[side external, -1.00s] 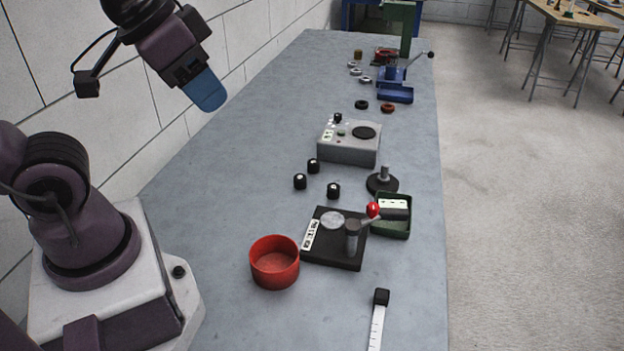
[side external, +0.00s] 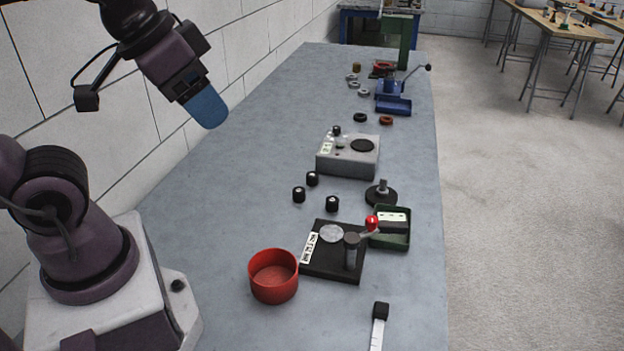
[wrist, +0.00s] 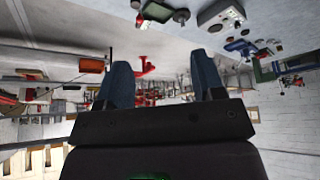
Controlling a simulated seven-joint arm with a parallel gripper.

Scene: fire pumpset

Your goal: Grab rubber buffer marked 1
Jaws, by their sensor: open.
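Three small black cylinders with pale tops, which look like the rubber buffers, stand on the grey bench in the side view: a left one (side external: 299,194), a back one (side external: 312,178) and a front right one (side external: 332,204). Their markings are too small to read, so I cannot tell which is number 1. My gripper (side external: 208,108) has blue fingers and is high above the bench, up and left of the buffers. In the wrist view my gripper (wrist: 163,82) has its two fingers wide apart with nothing between them.
A red bowl (side external: 273,287), a black base with a lever (side external: 333,265), a green tray (side external: 393,240), a black disc with a post (side external: 381,197) and a grey box (side external: 346,163) stand around the buffers. Blue tooling (side external: 393,100) is farther back. The bench's left part is clear.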

